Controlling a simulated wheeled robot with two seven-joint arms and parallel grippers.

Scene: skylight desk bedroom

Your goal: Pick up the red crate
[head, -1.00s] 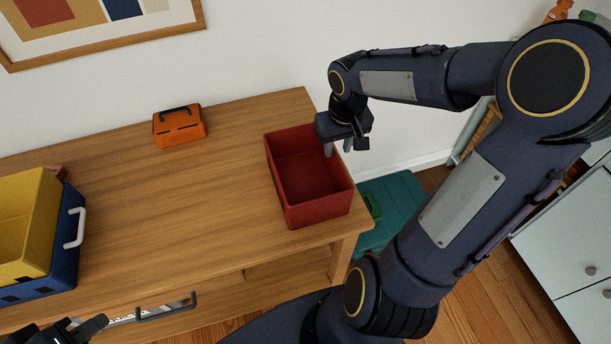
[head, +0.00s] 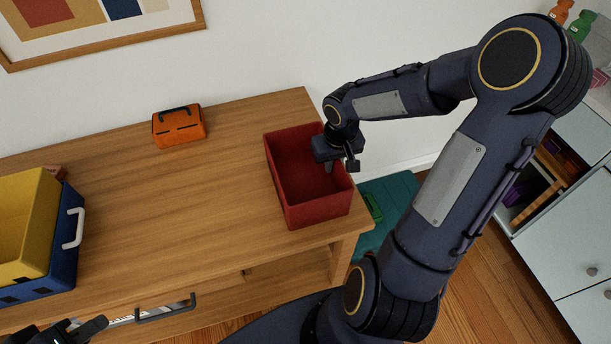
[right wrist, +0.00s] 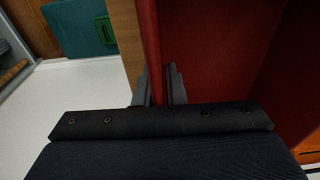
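The red crate (head: 292,195) stands upright and empty on the right end of the wooden desk. My right gripper (head: 341,168) is at the crate's right wall, pointing down, with one finger inside the crate and the other outside. In the right wrist view the gripper (right wrist: 160,88) has its fingers on either side of the red crate's wall (right wrist: 151,40); they look apart, and contact with the wall is not clear. My left gripper (head: 85,330) is partly in view at the bottom left, away from the crate; its finger opening cannot be made out.
An orange case (head: 180,128) stands at the back of the desk (head: 190,215). A yellow crate on a blue crate (head: 68,235) stands at the left. A teal box (head: 395,195) is on the floor right of the desk. A cabinet (head: 585,220) stands at the right.

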